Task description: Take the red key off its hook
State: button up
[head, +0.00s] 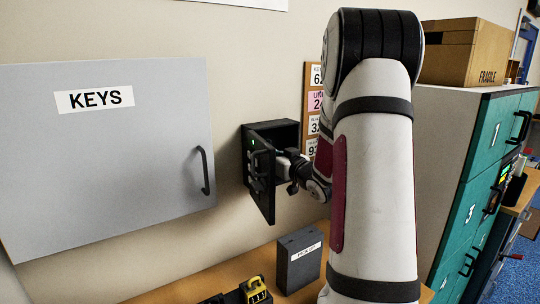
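The red key and its hook do not show. A large grey panel marked KEYS (105,150), with a dark handle (205,171) at its right edge, fills the left; I cannot see behind it. A small dark wall box (275,130) with a green light hangs right of it, its door (261,184) swung out towards me. My arm reaches down from the upper right, and my gripper (285,168) is at the box's opening, partly hidden by the door. I cannot make out its fingertips or anything between them.
A dark box labelled PICK UP (299,262) stands on the wooden counter (232,272), beside a black item with a yellow tag (255,290). A number board (312,100) hangs behind my arm. Teal lockers (485,190) stand at right, with a FRAGILE carton (465,52) on top.

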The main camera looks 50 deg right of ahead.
jog(key=shift+s+r+p, duration=0.2)
jog(key=shift+r+p, duration=0.35)
dwell(0.4)
jog(key=p+v, duration=0.5)
jog(key=v, duration=0.3)
jog(key=shift+s, duration=0.25)
dwell(0.8)
